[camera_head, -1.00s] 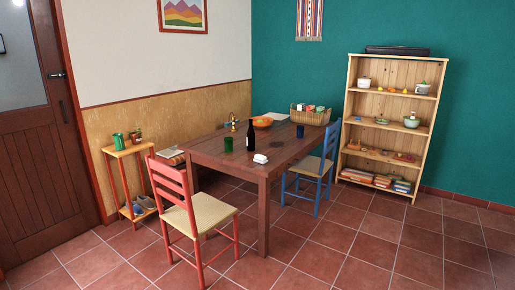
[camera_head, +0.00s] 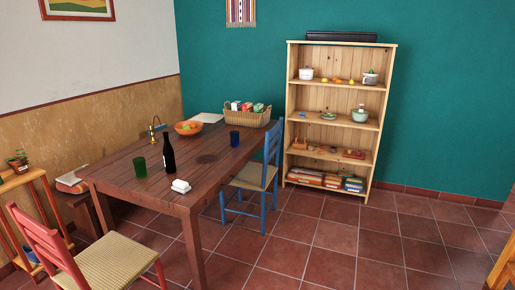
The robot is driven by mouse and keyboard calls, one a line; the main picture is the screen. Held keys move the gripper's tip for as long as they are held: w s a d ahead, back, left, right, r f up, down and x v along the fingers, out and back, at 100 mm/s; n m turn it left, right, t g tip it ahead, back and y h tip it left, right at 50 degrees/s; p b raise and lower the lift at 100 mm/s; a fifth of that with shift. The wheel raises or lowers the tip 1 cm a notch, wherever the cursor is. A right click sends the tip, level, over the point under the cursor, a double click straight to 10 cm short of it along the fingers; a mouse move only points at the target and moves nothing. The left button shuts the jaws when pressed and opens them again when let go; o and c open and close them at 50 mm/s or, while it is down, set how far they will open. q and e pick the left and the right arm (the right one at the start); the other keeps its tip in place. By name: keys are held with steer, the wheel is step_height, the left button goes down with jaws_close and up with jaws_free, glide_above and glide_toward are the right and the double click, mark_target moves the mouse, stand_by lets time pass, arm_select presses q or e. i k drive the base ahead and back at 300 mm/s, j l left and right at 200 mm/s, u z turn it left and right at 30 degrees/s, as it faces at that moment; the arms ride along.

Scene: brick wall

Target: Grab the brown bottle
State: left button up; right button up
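A dark bottle (camera_head: 168,153), near black in this light, stands upright on the brown wooden table (camera_head: 118,172). It stands between a green glass (camera_head: 140,167) on its left and a small white item (camera_head: 181,186) at its lower right. Neither of my grippers shows in the head view.
A red chair (camera_head: 90,250) stands at the table's near left side and a blue chair (camera_head: 257,175) at its right. An orange bowl (camera_head: 189,127), a blue cup (camera_head: 235,138) and a basket (camera_head: 240,117) are farther back. A wooden shelf (camera_head: 290,110) stands at the wall. Tiled floor (camera_head: 340,240) is clear at front right.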

mark_target(169, 157)
steer(key=i+u, duration=0.1)
steer(key=i, duration=0.55)
steer(key=i+l+u, duration=0.1)
steer(key=i, duration=0.5)
steer(key=i+l+u, duration=0.1)
steer(key=i, duration=0.5)
steer(key=l, duration=0.1)
